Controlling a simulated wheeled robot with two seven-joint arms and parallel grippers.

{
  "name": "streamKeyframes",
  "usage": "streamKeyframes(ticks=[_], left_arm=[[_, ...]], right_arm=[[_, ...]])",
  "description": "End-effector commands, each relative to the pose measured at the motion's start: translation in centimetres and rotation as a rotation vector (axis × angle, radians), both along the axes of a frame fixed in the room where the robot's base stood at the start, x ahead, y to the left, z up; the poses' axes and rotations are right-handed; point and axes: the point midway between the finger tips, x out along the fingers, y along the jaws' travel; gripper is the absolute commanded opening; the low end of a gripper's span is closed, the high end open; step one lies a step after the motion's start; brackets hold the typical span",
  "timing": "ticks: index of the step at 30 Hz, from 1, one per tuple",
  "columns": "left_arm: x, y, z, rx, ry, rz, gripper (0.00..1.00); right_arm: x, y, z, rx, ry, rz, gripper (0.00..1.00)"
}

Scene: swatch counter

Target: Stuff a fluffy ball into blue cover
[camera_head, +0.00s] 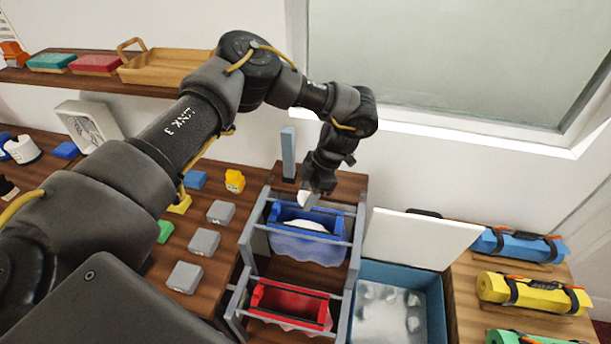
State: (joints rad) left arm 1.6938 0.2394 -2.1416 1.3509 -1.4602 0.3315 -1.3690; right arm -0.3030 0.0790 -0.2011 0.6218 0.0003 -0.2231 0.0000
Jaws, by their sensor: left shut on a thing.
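The blue cover (312,248) hangs open-mouthed in a grey frame right of centre. A white rounded mass (304,225) shows inside its mouth. My left gripper (311,194) is above the back of the blue cover, pointing down, shut on a small white thing (307,201); I cannot tell whether this is a fluffy ball, as the jaws hide part of it. White fluffy balls (385,310) lie in a blue box (435,302) at the lower right. My right gripper is not in view.
A red cover (285,297) hangs in a nearer grey frame. A white panel (420,238) stands at the box's back edge. Blue and yellow rolls (535,292) lie at right. Grey blocks (203,241) sit on the wooden counter at left. A shelf holds a wooden tray (165,68).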

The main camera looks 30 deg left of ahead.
Motion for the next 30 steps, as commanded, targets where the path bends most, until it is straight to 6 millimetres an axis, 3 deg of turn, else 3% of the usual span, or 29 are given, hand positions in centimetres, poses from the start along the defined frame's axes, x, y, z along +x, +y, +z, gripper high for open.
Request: streamKeyframes(ticks=[3, 14, 30], left_arm=[[-0.1, 0.2, 0.3, 0.000, 0.000, 0.078, 0.33], [-0.1, 0.3, -0.5, 0.000, -0.001, 0.103, 0.33], [-0.1, 0.3, -5.3, 0.000, -0.001, 0.100, 0.33]], right_arm=[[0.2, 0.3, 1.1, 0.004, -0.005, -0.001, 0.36], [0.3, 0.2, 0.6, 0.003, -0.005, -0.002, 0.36], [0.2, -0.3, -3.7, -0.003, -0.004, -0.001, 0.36]])
